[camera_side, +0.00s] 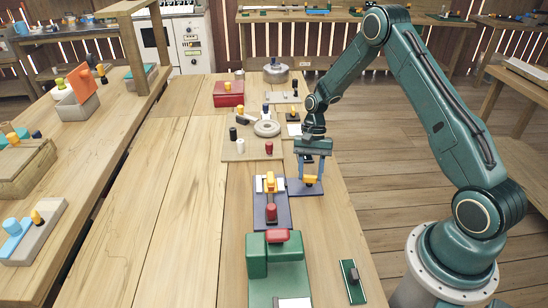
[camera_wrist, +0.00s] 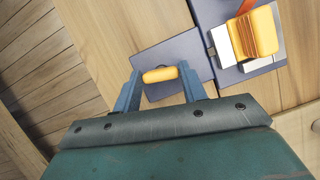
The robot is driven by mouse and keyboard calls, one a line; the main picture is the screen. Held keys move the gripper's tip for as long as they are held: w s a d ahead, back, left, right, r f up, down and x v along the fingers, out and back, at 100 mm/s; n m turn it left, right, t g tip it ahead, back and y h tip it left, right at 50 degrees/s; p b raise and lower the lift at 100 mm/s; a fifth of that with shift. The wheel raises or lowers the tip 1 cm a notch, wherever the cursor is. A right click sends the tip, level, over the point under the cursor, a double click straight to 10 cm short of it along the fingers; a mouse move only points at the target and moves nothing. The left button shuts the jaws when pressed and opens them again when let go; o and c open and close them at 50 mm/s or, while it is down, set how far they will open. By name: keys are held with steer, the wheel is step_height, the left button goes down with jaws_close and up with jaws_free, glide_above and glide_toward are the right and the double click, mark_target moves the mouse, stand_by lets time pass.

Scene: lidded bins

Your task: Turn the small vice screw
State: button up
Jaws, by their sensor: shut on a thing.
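My gripper (camera_side: 312,180) is shut on a yellow bar-shaped handle (camera_wrist: 160,75) at the near right edge of the table. In the wrist view, one blue finger stands at each end of the bar. The handle sits over a small blue-grey plate (camera_wrist: 150,57); it also shows between the fingers in the side view (camera_side: 310,180). I cannot tell for sure that this handle is the small vice screw. Whatever lies under the handle is hidden.
Left of my gripper is a blue plate with a yellow block (camera_wrist: 257,32) and a red knob (camera_side: 271,212). A green fixture (camera_side: 270,257) stands in front. A board with black and red pegs (camera_side: 240,148) and a red box (camera_side: 228,94) lie behind. The table's left side is clear.

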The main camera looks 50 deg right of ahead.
steer(key=shift+m+t, duration=0.4)
steer(key=shift+m, duration=0.4)
steer(key=shift+d, duration=0.1)
steer(key=o, duration=1)
steer(key=v, duration=1.4)
steer(key=shift+d+f, duration=0.1)
